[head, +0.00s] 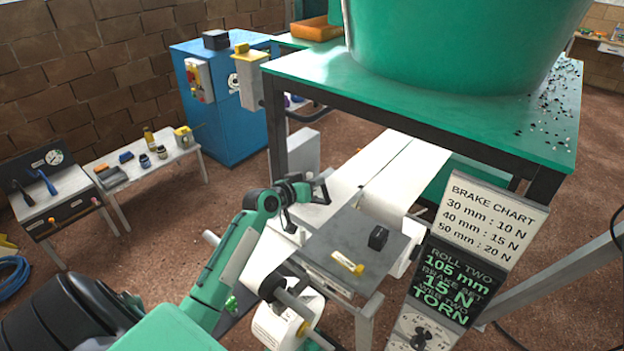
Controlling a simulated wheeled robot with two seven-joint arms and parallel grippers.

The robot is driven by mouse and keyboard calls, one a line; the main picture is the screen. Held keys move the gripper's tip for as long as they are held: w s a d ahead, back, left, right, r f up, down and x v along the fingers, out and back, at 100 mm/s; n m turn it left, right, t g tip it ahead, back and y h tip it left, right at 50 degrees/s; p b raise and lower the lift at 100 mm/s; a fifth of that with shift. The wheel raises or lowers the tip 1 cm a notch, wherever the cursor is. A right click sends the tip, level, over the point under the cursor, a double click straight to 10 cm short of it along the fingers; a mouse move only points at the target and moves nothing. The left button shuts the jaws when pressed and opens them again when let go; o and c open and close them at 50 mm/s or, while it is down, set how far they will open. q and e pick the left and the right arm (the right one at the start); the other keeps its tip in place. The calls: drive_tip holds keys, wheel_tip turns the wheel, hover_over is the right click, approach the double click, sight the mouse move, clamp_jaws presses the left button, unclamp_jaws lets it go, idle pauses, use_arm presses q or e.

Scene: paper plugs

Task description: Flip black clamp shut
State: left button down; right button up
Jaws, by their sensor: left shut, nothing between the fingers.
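My left gripper (320,191) is dark and shut, with nothing between its fingers. It is above the white paper strip, at the far left corner of a small grey table (335,231). A small black block-shaped piece (378,237) sits on the right part of this table. It may be the black clamp, but I cannot tell whether it is open or shut. My left gripper is to its left and farther back, apart from it. A small yellow piece (347,263) lies near the table's front edge. My right gripper is not in view.
White paper (390,178) runs under a tall green table (430,100) bearing a large green tub (450,40). A paper roll (285,322) is in front. A brake chart sign (488,222) stands at right. A blue cabinet (232,120) and tool benches are at left.

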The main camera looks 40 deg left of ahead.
use_arm(q)
drive_tip(key=d+f, duration=0.1)
drive_tip(key=d+f+m+b, duration=0.1)
drive_tip(key=f, duration=0.1)
drive_tip(key=d+f+m+y, duration=0.1)
drive_tip(key=d+f, duration=0.1)
drive_tip(key=shift+s+f, duration=0.2)
drive_tip(key=shift+f, duration=0.05)
drive_tip(key=shift+d+f, duration=0.15)
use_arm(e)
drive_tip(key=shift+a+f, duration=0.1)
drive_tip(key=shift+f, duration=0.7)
